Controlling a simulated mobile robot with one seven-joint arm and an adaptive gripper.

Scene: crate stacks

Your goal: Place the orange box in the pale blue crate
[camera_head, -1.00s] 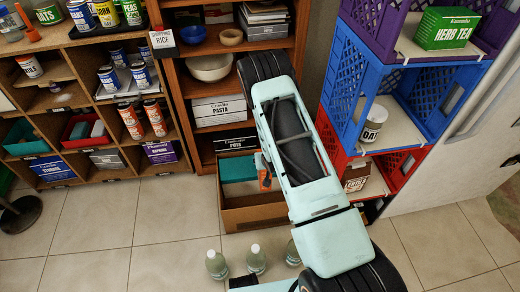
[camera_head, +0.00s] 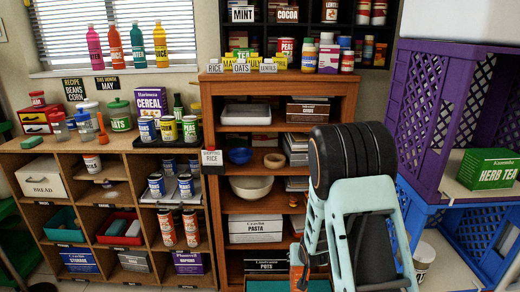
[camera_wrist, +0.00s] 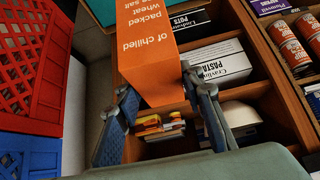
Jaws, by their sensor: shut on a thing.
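The orange box (camera_wrist: 155,45) with white lettering fills the upper middle of the wrist view. My gripper (camera_wrist: 163,98) is shut on its near end, one finger on each side. In the head view my arm hides most of the box; a small orange patch (camera_head: 297,262) shows beside the arm in front of the wooden shelf. A pale, smooth whitish-blue surface (camera_head: 462,18) stands on top of the purple crate (camera_head: 425,100), cut off by the upper right edge. I cannot tell whether it is the pale blue crate.
A blue crate (camera_head: 490,215) sits below the purple one, with a green herb tea box (camera_head: 487,168) above it. In the wrist view, red (camera_wrist: 30,65) and blue crate walls are at left. A wooden shelf (camera_head: 282,80) holds bowls and boxes.

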